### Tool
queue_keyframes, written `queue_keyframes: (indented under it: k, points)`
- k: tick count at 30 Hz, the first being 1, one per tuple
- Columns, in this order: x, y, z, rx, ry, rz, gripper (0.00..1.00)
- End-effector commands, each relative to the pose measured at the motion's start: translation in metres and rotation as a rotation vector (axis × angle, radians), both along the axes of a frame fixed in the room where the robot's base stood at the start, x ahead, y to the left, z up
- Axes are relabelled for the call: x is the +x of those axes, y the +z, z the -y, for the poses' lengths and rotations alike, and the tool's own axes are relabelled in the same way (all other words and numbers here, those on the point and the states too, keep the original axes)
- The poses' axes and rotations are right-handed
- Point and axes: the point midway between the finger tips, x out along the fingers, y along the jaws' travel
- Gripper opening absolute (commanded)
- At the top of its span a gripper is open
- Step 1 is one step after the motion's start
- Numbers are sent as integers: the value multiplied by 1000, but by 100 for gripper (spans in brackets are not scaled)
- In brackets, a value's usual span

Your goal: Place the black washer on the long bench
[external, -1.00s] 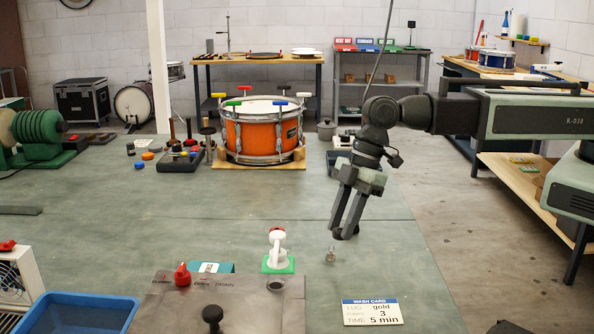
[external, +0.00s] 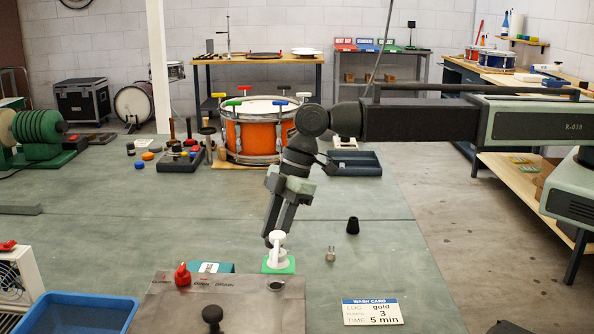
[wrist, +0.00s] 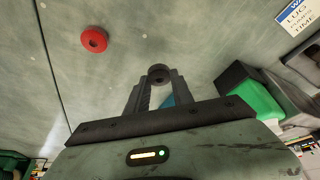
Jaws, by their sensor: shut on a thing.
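The black washer (wrist: 159,73) is a small dark ring held between the fingertips of my gripper (wrist: 157,82) in the wrist view. My gripper (external: 270,237) is shut on it and points down over the green-grey worktop (external: 200,238), just behind the white tap-like fitting on a green base (external: 278,265). The washer cannot be made out in the external view. Whether it touches the worktop, I cannot tell. I cannot tell for sure which surface is the long bench; the worktop is the large one below my gripper.
An orange drum (external: 245,137) is behind. The worktop's left middle is clear.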

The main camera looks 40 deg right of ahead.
Motion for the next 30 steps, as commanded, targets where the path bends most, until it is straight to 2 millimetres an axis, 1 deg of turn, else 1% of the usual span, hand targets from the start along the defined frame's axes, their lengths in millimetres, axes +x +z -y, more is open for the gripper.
queue_keyframes:
  k: [5, 8, 10, 12, 13, 20, 26, 27, 28, 29, 30]
  points:
    - [3, 0, -4, 0, 0, 0, 0]
    - [13, -2, -16, 0, 0, 0, 0]
    - [12, -22, -15, 0, 0, 0, 0]
    - [12, -34, -14, 0, 0, 0, 0]
    - [12, -37, -14, 0, 0, 0, 0]
    - [12, -33, -14, 0, 0, 0, 0]
    - [12, -39, -14, 0, 0, 0, 0]
    - [12, -37, -14, 0, 0, 0, 37]
    - [12, -37, -14, 0, 0, 0, 45]
    - [12, -37, -14, 0, 0, 0, 50]
    - [12, -37, -14, 0, 0, 0, 50]
